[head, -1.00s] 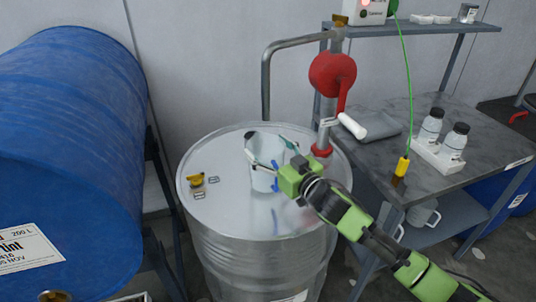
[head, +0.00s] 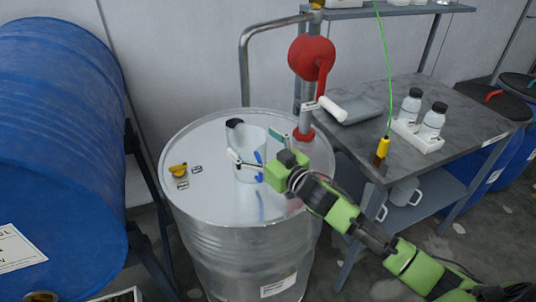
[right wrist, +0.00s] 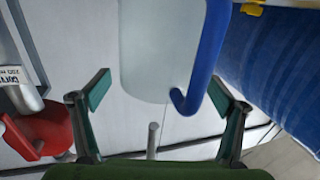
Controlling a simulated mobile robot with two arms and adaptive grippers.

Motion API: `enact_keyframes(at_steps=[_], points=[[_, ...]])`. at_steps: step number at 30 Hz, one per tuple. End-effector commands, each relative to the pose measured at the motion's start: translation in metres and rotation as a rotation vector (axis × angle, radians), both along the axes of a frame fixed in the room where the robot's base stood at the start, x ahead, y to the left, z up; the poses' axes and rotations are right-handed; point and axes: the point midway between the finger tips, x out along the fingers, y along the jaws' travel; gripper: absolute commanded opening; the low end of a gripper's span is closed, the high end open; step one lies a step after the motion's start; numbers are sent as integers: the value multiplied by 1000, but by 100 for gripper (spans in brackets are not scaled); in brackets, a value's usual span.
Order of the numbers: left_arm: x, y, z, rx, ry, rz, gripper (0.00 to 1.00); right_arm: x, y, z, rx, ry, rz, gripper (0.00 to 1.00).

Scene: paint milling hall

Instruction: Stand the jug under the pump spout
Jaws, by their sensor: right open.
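The jug (head: 250,142) is a translucent pale vessel with a blue handle (head: 259,165) and a dark part at its rim. It appears upright on the steel drum's lid. The red hand pump (head: 311,57) stands on the drum, right of and behind the jug; its grey spout pipe (head: 245,75) arches left and down behind the jug. My right gripper (head: 257,147) is open at the jug. In the right wrist view, its fingers (right wrist: 158,98) are spread, with the jug body (right wrist: 160,50) and blue handle (right wrist: 205,65) ahead, partly between them; contact is unclear. My left gripper is out of view.
The steel drum's lid (head: 205,205) has a yellow bung (head: 178,171) at left. A large blue barrel (head: 55,130) lies left. A grey bench (head: 455,115) at right holds a white rack with two bottles (head: 432,121). A green cable with a yellow end (head: 383,147) hangs before it.

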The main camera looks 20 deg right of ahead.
Motion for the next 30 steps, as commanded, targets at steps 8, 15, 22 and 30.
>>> enact_keyframes(at_steps=[8, 15, 22, 30], points=[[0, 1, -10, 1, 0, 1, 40, -51, -16, -3, -1, 4, 0, 90], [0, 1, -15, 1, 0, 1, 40, -84, -26, -2, -1, 2, 0, 90], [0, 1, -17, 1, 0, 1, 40, -97, -30, 0, -1, 1, 0, 90], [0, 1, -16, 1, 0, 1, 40, -98, -30, 1, -1, 0, 0, 90]])
